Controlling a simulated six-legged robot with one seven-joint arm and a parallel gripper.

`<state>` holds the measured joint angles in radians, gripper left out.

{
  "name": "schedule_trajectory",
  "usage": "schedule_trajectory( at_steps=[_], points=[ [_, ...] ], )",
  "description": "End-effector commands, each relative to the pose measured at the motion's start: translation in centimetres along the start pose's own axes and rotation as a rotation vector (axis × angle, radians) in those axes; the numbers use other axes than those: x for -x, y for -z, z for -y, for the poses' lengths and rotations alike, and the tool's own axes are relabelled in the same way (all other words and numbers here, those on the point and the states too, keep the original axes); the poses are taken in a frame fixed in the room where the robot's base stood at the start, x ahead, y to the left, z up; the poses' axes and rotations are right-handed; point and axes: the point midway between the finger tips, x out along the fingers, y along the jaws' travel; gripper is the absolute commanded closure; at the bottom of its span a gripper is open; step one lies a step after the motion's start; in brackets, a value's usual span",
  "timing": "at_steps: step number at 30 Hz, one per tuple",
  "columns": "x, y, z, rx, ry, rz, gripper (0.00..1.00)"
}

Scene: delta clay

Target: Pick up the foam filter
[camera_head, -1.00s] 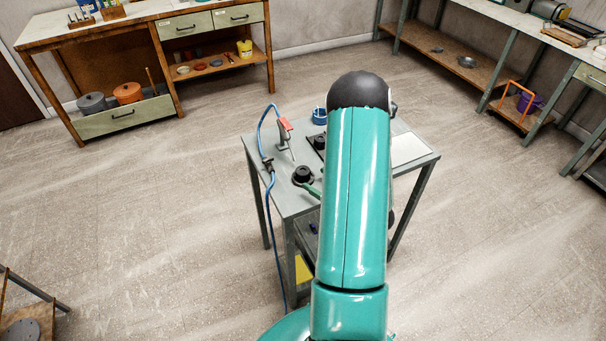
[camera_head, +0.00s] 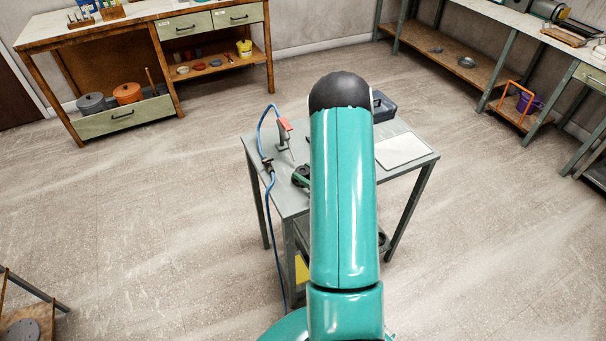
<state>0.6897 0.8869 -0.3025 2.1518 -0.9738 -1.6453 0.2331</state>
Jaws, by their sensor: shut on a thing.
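I cannot make out the foam filter in this view. My own teal arm covers the middle of the small grey table (camera_head: 291,203), and my gripper is hidden behind it. A small dark green and black item (camera_head: 300,176) shows at the left edge of my arm, over the table's left part. I cannot tell what it is or whether it is touched.
A red-tipped tool (camera_head: 284,125) and a blue hose (camera_head: 262,135) are at the table's left edge. A white sheet (camera_head: 402,150) lies at the right, with a dark blue case (camera_head: 383,107) behind. Benches line the walls; the floor around is clear.

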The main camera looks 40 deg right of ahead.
Motion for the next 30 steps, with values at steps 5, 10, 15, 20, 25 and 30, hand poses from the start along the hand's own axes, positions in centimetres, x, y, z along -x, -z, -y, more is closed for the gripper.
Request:
schedule_trajectory(
  at_steps=[5, 10, 15, 20, 25, 30],
  points=[
    [0.0, 0.1, 0.0, 0.000, 0.000, 0.000, 0.86],
    [0.0, 0.9, 0.0, 0.002, -0.001, -0.002, 0.86],
    [1.5, 1.4, -0.1, -0.001, -0.003, 0.001, 0.86],
    [4.7, 1.2, -0.1, -0.001, -0.005, 0.002, 0.86],
    [8.4, 1.0, -0.1, -0.001, -0.005, 0.001, 0.86],
    [12.5, 0.8, -0.1, -0.002, -0.006, 0.002, 0.86]
  ],
)
